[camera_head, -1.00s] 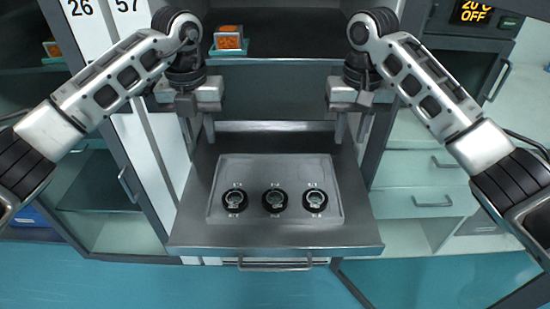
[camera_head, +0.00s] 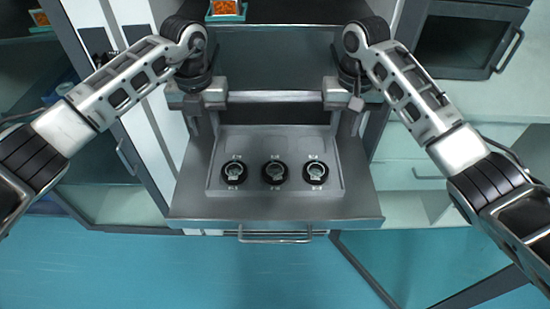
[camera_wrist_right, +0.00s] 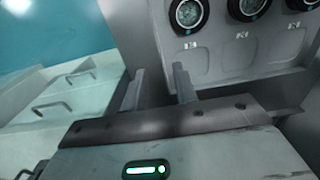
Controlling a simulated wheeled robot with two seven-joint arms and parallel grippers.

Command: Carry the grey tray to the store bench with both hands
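The grey tray (camera_head: 275,201) lies flat on a pulled-out metal shelf (camera_head: 192,195). It holds three round black-rimmed pieces (camera_head: 274,172) in a row. My left gripper (camera_head: 203,122) is at the tray's back left corner, with its fingers apart and pointing down. My right gripper (camera_head: 350,122) is at the back right corner, also with fingers apart. In the right wrist view the tray (camera_wrist_right: 225,62) shows beyond the two fingers of my right gripper (camera_wrist_right: 160,86), and a gap is visible between them. Whether the fingers touch the tray is unclear.
A small container with orange contents (camera_head: 226,8) stands on the shelf above. Open cabinet doors flank the shelf. A pale bench with drawers (camera_head: 405,170) is at the right. The teal floor (camera_head: 210,275) in front is clear.

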